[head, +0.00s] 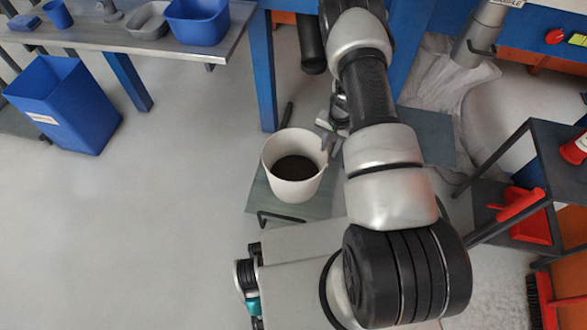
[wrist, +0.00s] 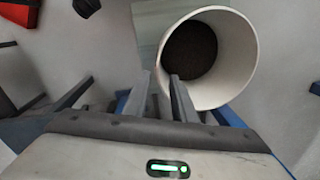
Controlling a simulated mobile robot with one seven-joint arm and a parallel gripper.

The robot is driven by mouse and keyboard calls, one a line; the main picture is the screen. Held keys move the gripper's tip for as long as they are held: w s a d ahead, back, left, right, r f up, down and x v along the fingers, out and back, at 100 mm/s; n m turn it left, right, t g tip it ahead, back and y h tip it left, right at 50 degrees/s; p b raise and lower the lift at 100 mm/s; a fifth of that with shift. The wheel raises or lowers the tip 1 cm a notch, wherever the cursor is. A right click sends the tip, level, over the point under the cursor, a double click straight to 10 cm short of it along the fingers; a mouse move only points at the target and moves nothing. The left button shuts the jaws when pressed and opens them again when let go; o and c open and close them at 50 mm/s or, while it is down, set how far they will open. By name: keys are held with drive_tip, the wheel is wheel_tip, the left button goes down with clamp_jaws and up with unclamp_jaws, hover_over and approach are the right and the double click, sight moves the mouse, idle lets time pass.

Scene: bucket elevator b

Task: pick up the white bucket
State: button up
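The white bucket (head: 296,190) stands upright on a low grey-green platform (head: 259,200), left of my arm in the head view. Dark material (head: 295,167) covers its inside bottom. My gripper (head: 327,133) is at the bucket's far right rim, partly hidden by my arm. In the wrist view the bucket (wrist: 236,75) is at upper right. My gripper (wrist: 160,76) has its two fingers apart, with a gap between them. The left finger appears outside the bucket's wall and the right finger overlaps its opening. I cannot tell whether either finger touches the wall.
A blue bin (head: 65,105) stands on the floor at left, by a bench (head: 110,38) with blue containers. A blue frame post (head: 262,75) rises behind the bucket. A dark shelf (head: 510,220) with a red dustpan (head: 525,215) is at right. The floor at left is clear.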

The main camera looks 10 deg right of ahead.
drive_tip(key=f+b, duration=0.2)
drive_tip(key=f, duration=0.4)
drive_tip(key=a+f+b, duration=0.1)
drive_tip(key=f, duration=0.4)
drive_tip(key=f+b, duration=0.2)
drive_tip(key=f, duration=0.4)
drive_tip(key=shift+w+a+f+b, duration=0.2)
drive_tip(key=shift+a+f+b, duration=0.05)
drive_tip(key=shift+f+b, duration=0.05)
clamp_jaws()
idle(0.6)
drive_tip(key=shift+w+r, duration=0.15)
drive_tip(key=shift+w, duration=0.05)
